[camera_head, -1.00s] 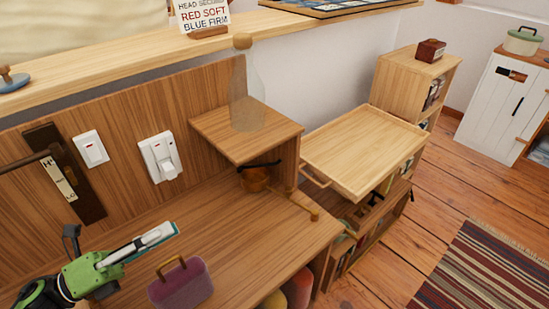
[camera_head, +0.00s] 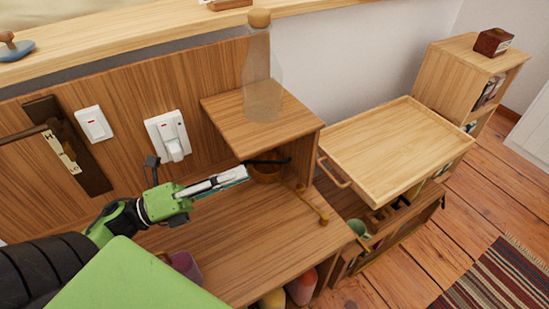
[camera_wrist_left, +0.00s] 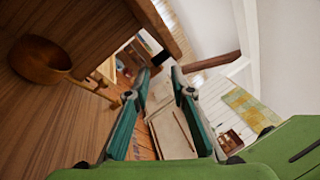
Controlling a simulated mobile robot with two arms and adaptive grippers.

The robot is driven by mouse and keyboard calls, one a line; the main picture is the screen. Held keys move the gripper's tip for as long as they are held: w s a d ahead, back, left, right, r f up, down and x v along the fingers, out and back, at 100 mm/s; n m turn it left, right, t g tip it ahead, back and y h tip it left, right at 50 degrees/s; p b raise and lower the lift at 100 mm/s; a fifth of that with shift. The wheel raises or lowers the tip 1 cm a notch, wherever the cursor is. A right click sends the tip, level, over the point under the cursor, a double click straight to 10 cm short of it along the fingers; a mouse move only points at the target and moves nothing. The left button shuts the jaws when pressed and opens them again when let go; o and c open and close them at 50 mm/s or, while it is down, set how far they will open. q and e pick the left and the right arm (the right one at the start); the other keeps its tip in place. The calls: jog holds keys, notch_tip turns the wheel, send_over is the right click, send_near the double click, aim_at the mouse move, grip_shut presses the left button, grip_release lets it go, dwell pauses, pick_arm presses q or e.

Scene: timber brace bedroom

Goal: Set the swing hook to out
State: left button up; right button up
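My left gripper (camera_head: 243,175) points right towards the space under the small wooden shelf (camera_head: 250,128). In the left wrist view its two teal fingers (camera_wrist_left: 160,74) are apart with nothing between them. A thin wooden rod with ball ends (camera_head: 310,205) slants under and in front of the shelf, right of the fingertips and apart from them. A dark curved piece (camera_head: 270,161) is just under the shelf. On the wall at left a dark plate (camera_head: 72,140) carries a horizontal dark bar and a pale lettered label. I cannot tell which of these is the swing hook. My right gripper is out of view.
A brown bowl (camera_head: 267,174) sits under the shelf and shows in the left wrist view (camera_wrist_left: 40,58). A clear bottle (camera_head: 262,80) stands on the shelf. Two white switches (camera_head: 94,124) are on the wall. A wooden tray table (camera_head: 395,150) stands right.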

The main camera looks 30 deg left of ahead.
aim_at(273, 162)
pick_arm(q)
jog(key=x, duration=0.8)
jog(key=shift+w+d, duration=0.2)
jog(key=shift+w, duration=0.05)
grip_shut()
